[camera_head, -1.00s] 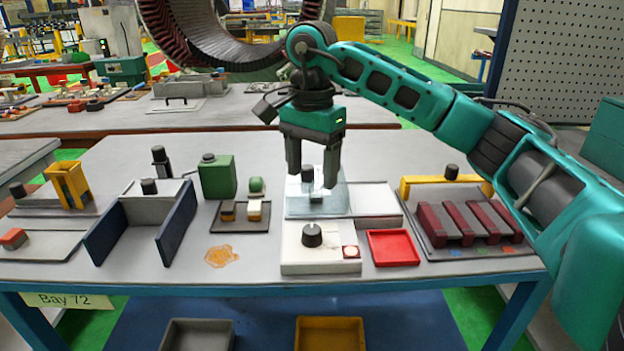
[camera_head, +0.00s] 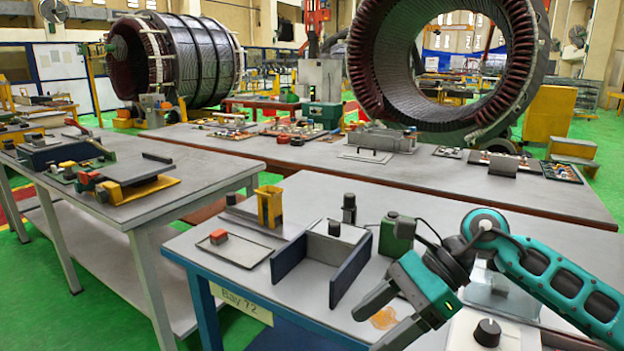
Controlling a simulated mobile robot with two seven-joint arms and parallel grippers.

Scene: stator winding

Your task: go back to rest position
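My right gripper (camera_head: 370,328) reaches in from the right and points down and to the left in the lower right of the view. My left gripper is not in view.
On the bench near the arm stand a green box (camera_head: 396,234), a grey open fixture with dark blue side walls (camera_head: 352,270), a yellow bracket (camera_head: 269,206) and a white box with a black knob (camera_head: 487,333). A second bench (camera_head: 130,208) stands at left.

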